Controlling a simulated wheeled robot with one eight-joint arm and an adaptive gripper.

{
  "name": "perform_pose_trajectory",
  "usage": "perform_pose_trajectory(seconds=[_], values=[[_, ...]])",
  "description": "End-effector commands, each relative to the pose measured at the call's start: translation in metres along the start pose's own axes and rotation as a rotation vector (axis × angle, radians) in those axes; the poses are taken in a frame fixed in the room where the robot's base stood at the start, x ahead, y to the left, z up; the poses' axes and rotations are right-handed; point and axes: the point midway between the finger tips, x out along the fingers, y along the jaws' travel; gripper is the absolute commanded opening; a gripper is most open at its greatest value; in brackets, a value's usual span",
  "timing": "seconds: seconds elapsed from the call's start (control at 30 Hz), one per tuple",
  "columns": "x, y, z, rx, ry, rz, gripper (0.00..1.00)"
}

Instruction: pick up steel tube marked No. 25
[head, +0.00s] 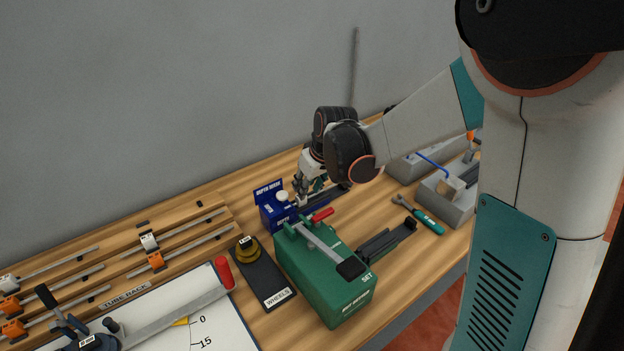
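Several steel tubes lie in the wooden tube rack (190,208) at the left, with white or orange blocks on them. One tube (194,235) has a white block (149,241), and another has an orange block (156,261). The markings are too small to read, so I cannot tell which tube is No. 25.
A green box (335,300) with a red-handled tool on top stands in front. A black wheels stand (266,278) and an angle board (222,325) lie left of it. Grey bins (455,208) and a teal-handled tool (428,222) are at right. A grey wall rises behind.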

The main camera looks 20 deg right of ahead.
Motion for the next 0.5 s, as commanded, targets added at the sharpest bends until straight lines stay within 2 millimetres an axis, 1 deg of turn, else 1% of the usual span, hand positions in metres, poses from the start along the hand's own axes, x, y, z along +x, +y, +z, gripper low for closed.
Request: perform_pose_trajectory(seconds=[0.03,0.2,0.33,0.5], values=[[0.012,0.0,0.0,-0.001,0.0,0.0,0.3],[0.038,0.0,0.0,0.0,0.0,0.0,0.3],[0.052,0.0,0.0,0.0,0.0,0.0,0.3],[0.06,0.0,0.0,0.0,0.0,0.0,0.3]])
